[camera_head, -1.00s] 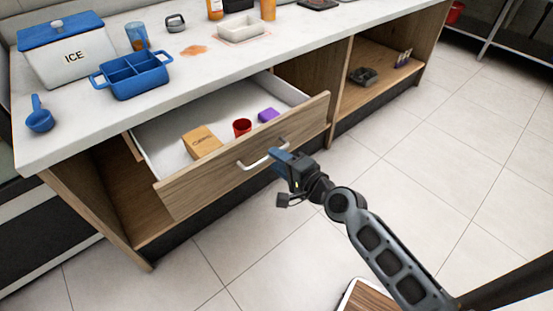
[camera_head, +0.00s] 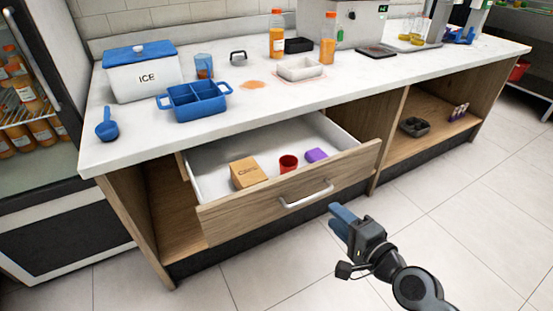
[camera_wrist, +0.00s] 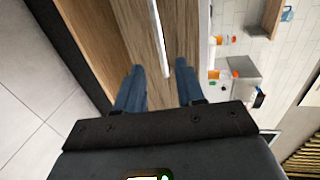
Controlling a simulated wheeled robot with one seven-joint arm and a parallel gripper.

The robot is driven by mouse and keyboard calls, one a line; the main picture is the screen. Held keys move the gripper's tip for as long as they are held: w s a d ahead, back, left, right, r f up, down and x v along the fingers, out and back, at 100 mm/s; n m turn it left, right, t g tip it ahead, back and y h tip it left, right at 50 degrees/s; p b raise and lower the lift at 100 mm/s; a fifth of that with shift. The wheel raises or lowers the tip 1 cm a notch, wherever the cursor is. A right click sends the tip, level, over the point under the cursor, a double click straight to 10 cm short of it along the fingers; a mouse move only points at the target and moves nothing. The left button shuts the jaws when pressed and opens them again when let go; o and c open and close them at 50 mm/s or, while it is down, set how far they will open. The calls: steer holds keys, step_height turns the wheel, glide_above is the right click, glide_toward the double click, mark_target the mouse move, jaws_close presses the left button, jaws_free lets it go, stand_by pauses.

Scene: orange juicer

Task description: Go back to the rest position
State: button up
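My gripper (camera_head: 340,217) is in front of the counter, to the right of and below the open drawer's handle (camera_head: 306,196). In the wrist view its two blue fingers (camera_wrist: 158,78) are apart with nothing held between them. The handle also shows in the wrist view (camera_wrist: 158,40), beyond the fingertips. The wooden drawer (camera_head: 240,221) is pulled out. It holds a brown box (camera_head: 246,173), a red cup (camera_head: 288,163) and a purple block (camera_head: 316,155).
On the white counter (camera_head: 130,137) stand an ICE box (camera_head: 145,78), a blue divided tray (camera_head: 197,106) and juice bottles (camera_head: 277,38). A glass-door fridge (camera_head: 25,100) stands at the left. The tiled floor (camera_head: 470,190) at the right is clear.

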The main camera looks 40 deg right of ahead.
steer(key=s+a+r+n+y+p, duration=0.4)
steer(key=s+a+r+n+p, duration=0.2)
steer(key=s+a+r+n, duration=1.1)
steer(key=s+a+n, duration=0.1)
steer(key=s+n, duration=0.2)
steer(key=n, duration=0.1)
steer(key=shift+s+r, duration=0.15)
steer(key=shift+r, duration=0.2)
